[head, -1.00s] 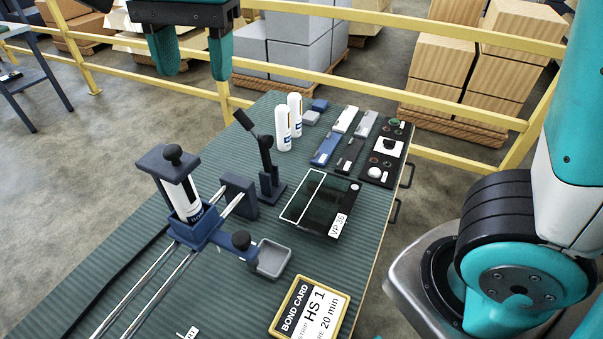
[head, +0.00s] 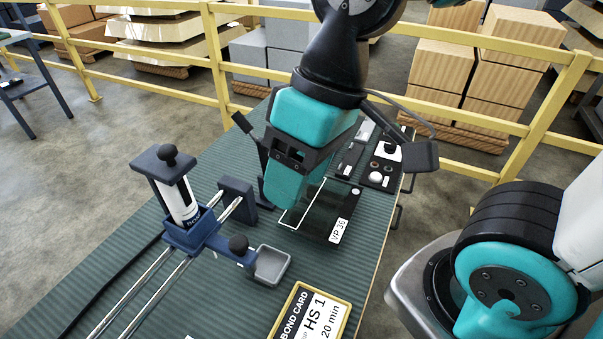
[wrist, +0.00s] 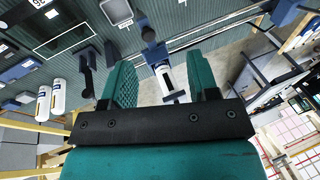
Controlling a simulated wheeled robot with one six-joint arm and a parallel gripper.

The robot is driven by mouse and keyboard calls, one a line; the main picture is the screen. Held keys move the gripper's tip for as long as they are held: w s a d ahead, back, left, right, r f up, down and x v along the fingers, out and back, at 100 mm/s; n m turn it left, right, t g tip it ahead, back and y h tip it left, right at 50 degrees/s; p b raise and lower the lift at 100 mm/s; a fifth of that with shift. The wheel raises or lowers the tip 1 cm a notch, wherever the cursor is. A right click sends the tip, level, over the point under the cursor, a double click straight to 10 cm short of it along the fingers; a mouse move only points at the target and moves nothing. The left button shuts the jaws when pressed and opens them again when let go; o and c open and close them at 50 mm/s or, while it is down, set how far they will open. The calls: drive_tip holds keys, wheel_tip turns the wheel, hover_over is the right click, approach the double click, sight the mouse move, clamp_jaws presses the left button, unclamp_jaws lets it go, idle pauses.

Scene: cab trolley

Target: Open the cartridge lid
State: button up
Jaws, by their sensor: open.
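The cartridge holder (head: 195,236) is a dark blue clamp on two metal rails, with a white cartridge (head: 178,203) standing upright in it. A dark blue lid (head: 150,163) with a black knob (head: 168,153) sits across the cartridge's top and looks closed. My gripper (head: 290,205) is open and empty in the head view, to the right of the holder and apart from it, in front of the black lever and the dark tray. In the wrist view my open gripper (wrist: 160,72) has the cartridge (wrist: 165,77) showing between its teal fingers, at a distance.
A dark tray labelled VP 36 (head: 320,220), a small grey cup (head: 270,265) and the bond card (head: 312,318) lie on the ribbed table. A black lever (head: 245,128) stands behind. Two white bottles (wrist: 50,100) show in the wrist view. Yellow rails (head: 440,98) bound the back.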

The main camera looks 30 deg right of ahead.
drive_tip(key=shift+s+f, duration=0.1)
wheel_tip(320, 180, up, 15)
drive_tip(key=m+t+h+p, duration=0.4)
drive_tip(key=m+h+p, duration=0.1)
drive_tip(key=m+p, duration=0.3)
hover_over(166, 149)
drive_tip(key=s+a, duration=0.1)
drive_tip(key=s, duration=0.6)
drive_tip(key=x, duration=0.5)
drive_tip(key=p+x, duration=0.1)
drive_tip(key=x, duration=0.5)
drive_tip(key=a+x, duration=0.1)
drive_tip(key=x, duration=0.5)
drive_tip(key=shift+w+d+p, duration=0.1)
drive_tip(key=shift+w+p, duration=0.25)
drive_tip(key=shift+p, duration=0.05)
